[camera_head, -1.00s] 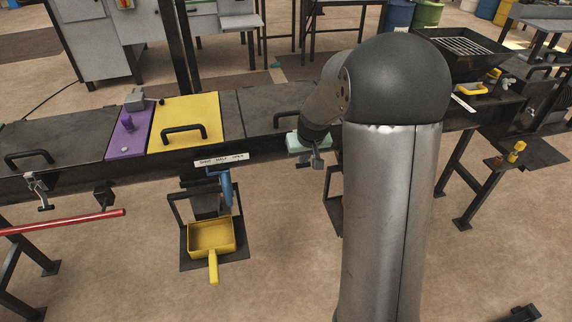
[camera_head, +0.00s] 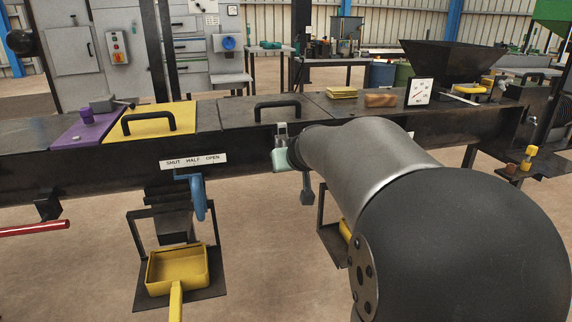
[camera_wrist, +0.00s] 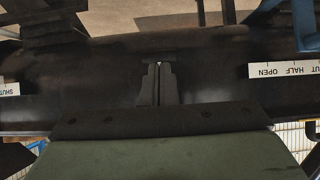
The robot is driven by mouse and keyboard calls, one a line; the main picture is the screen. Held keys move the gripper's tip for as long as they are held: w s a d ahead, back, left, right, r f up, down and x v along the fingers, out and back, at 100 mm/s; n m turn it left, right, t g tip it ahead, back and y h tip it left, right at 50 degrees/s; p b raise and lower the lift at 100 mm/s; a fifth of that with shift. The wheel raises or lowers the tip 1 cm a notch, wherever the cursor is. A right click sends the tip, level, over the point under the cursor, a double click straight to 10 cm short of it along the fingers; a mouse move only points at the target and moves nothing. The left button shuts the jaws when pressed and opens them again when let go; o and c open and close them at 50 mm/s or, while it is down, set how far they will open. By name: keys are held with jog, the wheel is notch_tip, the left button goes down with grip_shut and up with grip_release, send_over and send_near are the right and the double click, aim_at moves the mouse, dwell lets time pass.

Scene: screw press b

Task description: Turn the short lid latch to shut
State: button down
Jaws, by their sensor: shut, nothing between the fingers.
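My gripper (camera_head: 282,128), with a pale green body, is at the front side of the dark trough (camera_head: 235,134), just below the black-handled grey lid (camera_head: 282,118). Its fingers point up beside the trough's upper edge. In the wrist view my gripper (camera_wrist: 158,66) has its two dark fingers together, with nothing seen between them, in front of the trough's dark wall. I cannot make out the short lid latch for certain; the area around the fingertips is small and partly covered by my arm. A dark lever-like piece (camera_head: 307,190) hangs just below my gripper; I cannot tell what it belongs to.
Left are a yellow lid (camera_head: 190,116), a purple lid (camera_head: 80,132), a SHUT HALF OPEN label (camera_head: 193,161), a blue handle (camera_head: 198,198) and a yellow pan (camera_head: 178,269). On the trough's right are a wooden block (camera_head: 380,101) and a dial card (camera_head: 420,92). My arm covers the lower right.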

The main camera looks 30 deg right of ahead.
jog(key=shift+w+d+f+b, duration=0.1)
jog(key=shift+w+f+b, duration=0.45)
jog(key=shift+b, duration=0.9)
jog(key=shift+s, duration=0.15)
jog(key=p+v, duration=0.2)
jog(key=v, duration=0.5)
jog(key=shift+s, duration=0.2)
jog(key=shift+r, duration=0.1)
jog(key=s+a+f+n+g+y, duration=0.1)
jog(key=s+a+f+g, duration=0.2)
jog(key=s+a+f, duration=0.4)
jog(key=s+a+f+n+g+y, duration=0.1)
jog(key=s+a+f+g+y, duration=0.15)
jog(key=a+f, duration=0.55)
jog(key=s+a+f+g+h, duration=0.1)
jog(key=s+f+g, duration=0.5)
jog(key=s+f, duration=0.4)
jog(key=s, duration=0.4)
jog(key=shift+a+f+n, duration=0.25)
jog(key=shift+a+n, duration=0.05)
jog(key=shift+n, duration=0.1)
